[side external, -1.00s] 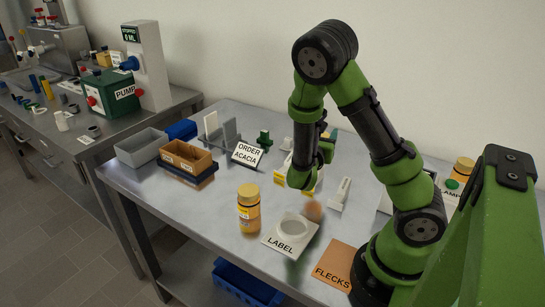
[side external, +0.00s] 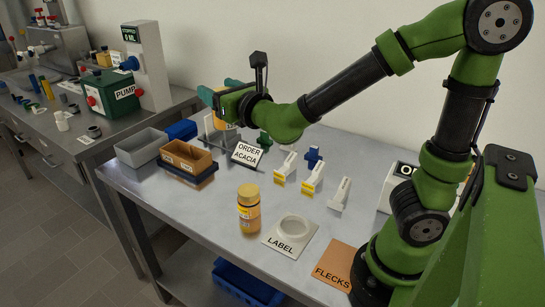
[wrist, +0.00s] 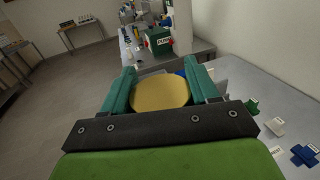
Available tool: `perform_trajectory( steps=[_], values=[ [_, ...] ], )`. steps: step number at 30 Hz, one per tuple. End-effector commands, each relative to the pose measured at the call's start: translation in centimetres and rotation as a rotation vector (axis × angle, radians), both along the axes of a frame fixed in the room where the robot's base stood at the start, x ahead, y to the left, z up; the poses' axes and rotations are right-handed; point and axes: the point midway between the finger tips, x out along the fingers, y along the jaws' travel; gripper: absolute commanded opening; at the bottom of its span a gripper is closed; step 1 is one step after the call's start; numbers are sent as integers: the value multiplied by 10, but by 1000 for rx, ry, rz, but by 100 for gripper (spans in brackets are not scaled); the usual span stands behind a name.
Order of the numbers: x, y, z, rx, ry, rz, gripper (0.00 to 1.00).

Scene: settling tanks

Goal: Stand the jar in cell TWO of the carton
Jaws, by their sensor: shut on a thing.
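My gripper (side external: 212,97) is raised above the back left of the bench, near the order card. It is shut on a jar with a yellow lid (wrist: 160,93), which sits between the teal fingers in the wrist view. In the side external view only a bit of this jar (side external: 220,120) shows beside the gripper. The brown carton (side external: 188,148) stands on the bench at the left, below and left of the gripper. Its cells look empty from here, and its small cell labels are too small to read.
A second amber jar (side external: 249,212) stands near the front edge, beside the LABEL plate (side external: 272,238). A grey bin (side external: 142,147) and a blue block (side external: 181,130) are by the carton. The ORDER ACACIA card (side external: 248,153) stands to its right. The bench's front left is clear.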

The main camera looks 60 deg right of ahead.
Motion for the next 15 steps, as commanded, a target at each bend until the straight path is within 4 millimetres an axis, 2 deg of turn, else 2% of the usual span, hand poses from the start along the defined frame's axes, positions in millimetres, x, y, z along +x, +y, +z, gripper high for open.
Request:
perform_trajectory(
  steps=[4, 7, 11, 15],
  values=[
    [7, 0, -29, -5, 10, -12, 13],
    [10, -9, -60, -8, 14, -68, 13],
    [5, -32, -101, -9, 11, -204, 13],
    [-12, -66, -141, -11, 5, -406, 13]
  ],
)
